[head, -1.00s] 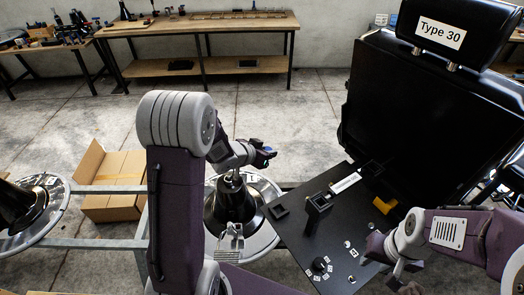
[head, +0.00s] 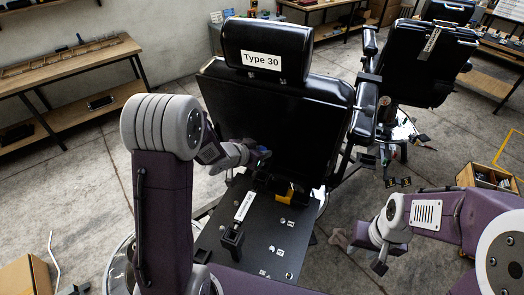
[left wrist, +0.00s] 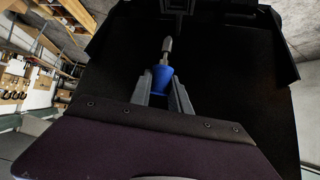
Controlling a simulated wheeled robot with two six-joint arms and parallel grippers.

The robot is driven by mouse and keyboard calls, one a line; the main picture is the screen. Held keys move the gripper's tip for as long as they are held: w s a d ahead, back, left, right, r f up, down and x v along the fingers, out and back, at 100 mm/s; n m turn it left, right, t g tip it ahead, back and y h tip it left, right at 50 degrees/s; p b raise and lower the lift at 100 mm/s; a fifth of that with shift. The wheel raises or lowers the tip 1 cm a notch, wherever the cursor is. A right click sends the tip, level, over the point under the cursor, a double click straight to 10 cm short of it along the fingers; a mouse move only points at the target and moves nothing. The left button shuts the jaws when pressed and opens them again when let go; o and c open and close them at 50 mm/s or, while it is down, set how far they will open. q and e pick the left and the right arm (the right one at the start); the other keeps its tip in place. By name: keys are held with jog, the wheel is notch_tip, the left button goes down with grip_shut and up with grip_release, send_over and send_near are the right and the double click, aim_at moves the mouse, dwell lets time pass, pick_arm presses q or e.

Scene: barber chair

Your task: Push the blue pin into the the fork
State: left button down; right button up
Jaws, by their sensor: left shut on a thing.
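My left gripper (head: 257,154) is shut on the blue pin (left wrist: 162,78). The pin has a blue grip and a metal tip that points away from the gripper in the left wrist view. In the head view only a bit of blue (head: 265,153) shows at the gripper, in front of the black chair back. A dark bracket-like shape (left wrist: 180,22) lies beyond the tip at the top of the left wrist view; I cannot tell if it is the fork. A gap shows between it and the tip. My right gripper (head: 358,246) is over the floor, right of the board; its fingers are unclear.
The black board (head: 240,262) at the chair's base carries a labelled bar (head: 244,206), a yellow part (head: 286,193) and small knobs. The chair back (head: 270,115) rises behind it.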

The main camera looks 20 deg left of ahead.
pick_arm(q)
jog(key=shift+s, duration=0.15)
jog(key=shift+f+b, duration=0.6)
jog(key=shift+f, duration=0.2)
notch_tip(320, 180, down, 4)
jog(key=b, duration=0.3)
jog(key=shift+r, duration=0.1)
jog(key=shift+f+b, duration=0.3)
jog(key=shift+b, duration=0.1)
jog(key=shift+r+p, duration=0.1)
jog(key=shift+p, duration=0.25)
jog(key=shift+w+f+b, duration=0.2)
jog(key=shift+f+b, duration=2.2)
jog(key=shift+f, duration=0.5)
jog(key=c, duration=1.1)
grip_release()
jog(key=shift+a, duration=0.1)
jog(key=shift+c, duration=0.2)
jog(key=shift+a, duration=0.1)
